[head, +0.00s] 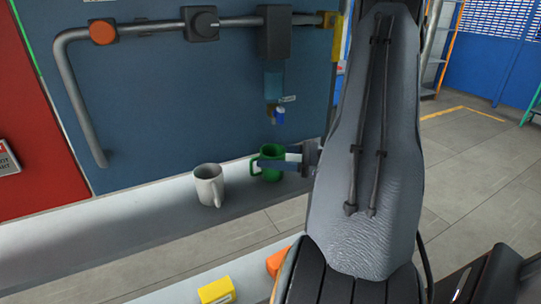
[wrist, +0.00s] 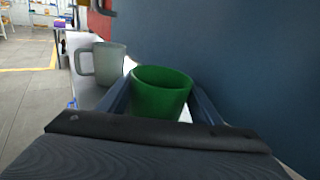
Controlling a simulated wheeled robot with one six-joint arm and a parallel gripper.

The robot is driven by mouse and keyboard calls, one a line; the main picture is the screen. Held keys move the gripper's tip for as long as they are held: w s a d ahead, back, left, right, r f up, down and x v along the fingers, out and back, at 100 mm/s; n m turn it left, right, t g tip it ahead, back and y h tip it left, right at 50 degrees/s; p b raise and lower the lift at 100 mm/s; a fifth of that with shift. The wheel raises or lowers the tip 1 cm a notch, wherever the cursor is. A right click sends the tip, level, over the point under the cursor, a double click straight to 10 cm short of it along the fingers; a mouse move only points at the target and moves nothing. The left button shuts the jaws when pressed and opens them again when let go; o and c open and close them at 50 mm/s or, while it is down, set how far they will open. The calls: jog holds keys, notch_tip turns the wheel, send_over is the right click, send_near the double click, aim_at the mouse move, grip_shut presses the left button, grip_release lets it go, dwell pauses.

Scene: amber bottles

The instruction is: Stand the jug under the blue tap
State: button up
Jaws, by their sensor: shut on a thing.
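The green jug (head: 266,167) has its handle on the left in the head view, and it appears upright. My gripper (head: 285,161) is shut on it from the right. In the wrist view the green jug (wrist: 160,98) sits between the two fingers of my gripper (wrist: 163,104). The jug is at the grey ledge against the blue wall; whether its base touches the ledge I cannot tell. The blue tap (head: 279,116) hangs from a dark dispenser above the jug, slightly to its right in the head view. The tap is not seen in the wrist view.
A pale grey mug (head: 208,186) stands on the ledge (head: 110,218) left of the jug; it also shows in the wrist view (wrist: 104,62). A pipe (head: 72,85) with an orange knob (head: 103,32) runs along the wall. A yellow block (head: 217,291) lies at the front.

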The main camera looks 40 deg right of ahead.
jog(key=shift+f, duration=0.1)
jog(key=shift+f, duration=0.15)
jog(key=o, duration=0.9)
jog(key=shift+r, duration=0.25)
jog(key=b, duration=0.4)
send_over(308, 180)
jog(key=shift+d, duration=0.1)
